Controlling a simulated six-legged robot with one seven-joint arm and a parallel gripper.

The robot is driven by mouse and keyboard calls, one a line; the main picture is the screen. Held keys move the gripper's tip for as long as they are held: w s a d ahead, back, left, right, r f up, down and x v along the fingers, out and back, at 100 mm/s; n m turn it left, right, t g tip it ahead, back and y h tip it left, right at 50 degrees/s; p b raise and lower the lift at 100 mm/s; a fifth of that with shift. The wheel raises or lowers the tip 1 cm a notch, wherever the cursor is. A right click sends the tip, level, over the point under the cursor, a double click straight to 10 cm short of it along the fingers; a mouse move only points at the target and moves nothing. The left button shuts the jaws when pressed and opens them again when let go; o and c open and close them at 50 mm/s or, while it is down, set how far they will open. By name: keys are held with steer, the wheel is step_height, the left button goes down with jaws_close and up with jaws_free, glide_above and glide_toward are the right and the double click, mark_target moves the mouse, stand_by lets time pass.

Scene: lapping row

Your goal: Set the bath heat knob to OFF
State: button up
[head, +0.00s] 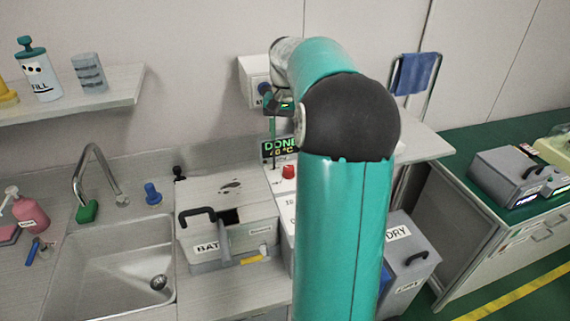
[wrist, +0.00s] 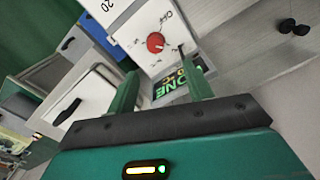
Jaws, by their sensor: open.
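The red knob (head: 289,171) is on a pale panel of the unit beside the bath (head: 213,250), below a dark display (head: 281,150) reading DONE and a temperature. In the wrist view the red knob (wrist: 156,42) shows on a white dial face with small printed marks, one looking like OFF. Which mark it points to is too small to tell. My gripper (wrist: 158,62) is open and empty, its two green fingers apart, with the knob beyond and roughly between the tips. In the head view my gripper (head: 273,134) hangs above the display, partly hidden by my arm.
A sink (head: 125,262) with a tap is at left, under a shelf (head: 110,97). A grey DRY box (head: 408,262) is right of my arm. A green-topped bench (head: 480,185) stands far right.

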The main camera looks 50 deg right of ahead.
mark_target(289, 167)
steer(key=f, duration=1.1)
steer(key=shift+s+d, duration=0.15)
steer(key=shift+s, duration=0.2)
steer(key=shift+s+f, duration=0.15)
steer(key=shift+f, duration=0.35)
steer(key=c, duration=1)
